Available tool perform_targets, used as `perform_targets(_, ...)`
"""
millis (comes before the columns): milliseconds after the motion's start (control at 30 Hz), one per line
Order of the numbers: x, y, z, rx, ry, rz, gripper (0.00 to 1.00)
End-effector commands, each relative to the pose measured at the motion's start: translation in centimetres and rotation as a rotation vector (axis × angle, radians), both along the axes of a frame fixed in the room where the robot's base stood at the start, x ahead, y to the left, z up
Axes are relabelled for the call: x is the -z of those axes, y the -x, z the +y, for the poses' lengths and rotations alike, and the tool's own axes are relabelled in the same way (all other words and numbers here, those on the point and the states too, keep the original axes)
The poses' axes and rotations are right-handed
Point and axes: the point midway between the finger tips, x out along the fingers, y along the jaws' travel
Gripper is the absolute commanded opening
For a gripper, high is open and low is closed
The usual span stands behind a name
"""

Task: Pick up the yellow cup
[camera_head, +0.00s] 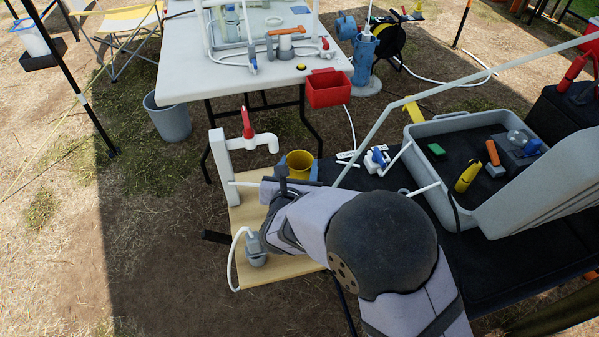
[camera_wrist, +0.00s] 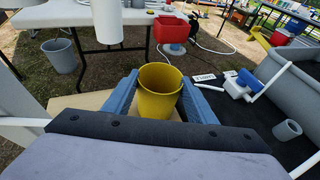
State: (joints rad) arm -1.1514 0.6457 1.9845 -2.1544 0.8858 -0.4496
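The yellow cup (camera_head: 299,164) is upright at the back edge of the small wooden board (camera_head: 262,268). In the wrist view the cup (camera_wrist: 160,92) is at the middle, its open rim facing up toward me. My gripper (camera_head: 297,172) has its two blue fingers apart, one on each side of the cup. In the wrist view, too, the cup is between the fingertips of my gripper (camera_wrist: 161,82). Whether the fingers press on the cup or leave thin gaps cannot be told. The cup's base is partly hidden.
A white post with a red-handled tap (camera_head: 247,125) stands just left of the cup. A white and blue valve (camera_head: 376,159) and a grey tray of tools (camera_head: 446,203) are at right. A white table (camera_head: 185,82) with a red bin (camera_head: 328,90) is behind. A grey bucket (camera_head: 168,120) stands on the ground.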

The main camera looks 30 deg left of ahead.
Motion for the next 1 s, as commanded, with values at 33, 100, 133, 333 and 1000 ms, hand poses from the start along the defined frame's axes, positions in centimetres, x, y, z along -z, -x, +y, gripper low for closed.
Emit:
perform_targets(33,0.0,0.0,0.0,0.0,0.0,0.0,0.3)
perform_targets(100,0.0,0.0,0.0,0.0,0.0,0.0,0.3)
perform_targets(133,0.0,0.0,0.0,0.0,0.0,0.0,0.3)
perform_targets(333,-0.2,0.0,0.0,0.0,0.0,-0.001,0.3)
perform_targets(1000,-5.1,-2.8,-2.8,0.0,-0.007,-0.003,0.3)
